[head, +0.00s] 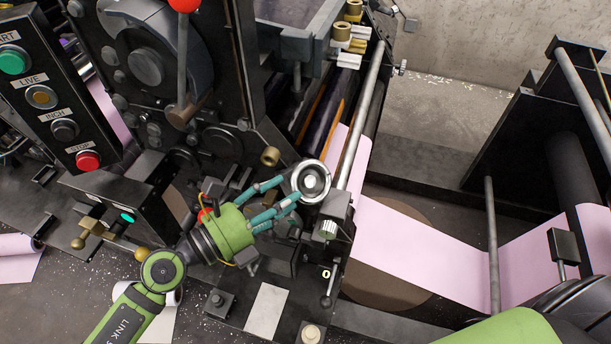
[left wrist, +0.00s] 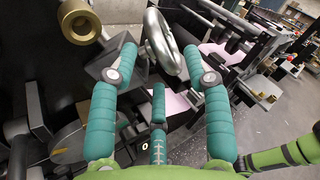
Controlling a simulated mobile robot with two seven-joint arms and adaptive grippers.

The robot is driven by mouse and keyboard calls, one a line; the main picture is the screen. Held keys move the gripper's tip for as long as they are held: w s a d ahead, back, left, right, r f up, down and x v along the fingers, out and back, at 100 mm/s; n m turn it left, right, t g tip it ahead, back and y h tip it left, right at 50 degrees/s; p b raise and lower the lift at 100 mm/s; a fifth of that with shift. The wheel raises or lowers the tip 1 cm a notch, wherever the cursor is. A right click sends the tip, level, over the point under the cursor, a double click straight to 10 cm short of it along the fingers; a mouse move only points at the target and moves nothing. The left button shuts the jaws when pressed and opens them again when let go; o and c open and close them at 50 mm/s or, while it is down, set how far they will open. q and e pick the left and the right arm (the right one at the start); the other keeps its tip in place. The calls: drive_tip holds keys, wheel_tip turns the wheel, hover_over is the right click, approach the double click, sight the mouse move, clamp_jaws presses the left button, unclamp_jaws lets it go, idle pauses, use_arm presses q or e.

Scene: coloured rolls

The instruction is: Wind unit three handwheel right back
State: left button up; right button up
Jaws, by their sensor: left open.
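A silver handwheel (head: 310,181) with a rounded rim and a central hub sits on the machine's side, near the middle of the head view. It also shows in the left wrist view (left wrist: 154,26), seen nearly edge-on beyond my fingers. My left gripper (head: 288,191) has teal fingers, which are spread apart at the wheel's left side. In the left wrist view the fingertips (left wrist: 160,52) stand on either side of the wheel's near part. I cannot tell whether they touch the rim. My right gripper is out of view.
A button panel (head: 65,110) with a red-knobbed lever (head: 183,60) beside it stands at upper left. A brass knob (head: 270,156) sits just above the fingers. A pink web (head: 420,245) runs right from the rollers.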

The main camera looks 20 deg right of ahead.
sight(307, 182)
use_arm(q)
drive_tip(key=p+x, duration=0.1)
drive_tip(key=x, duration=0.5)
drive_tip(key=shift+r, duration=0.1)
clamp_jaws()
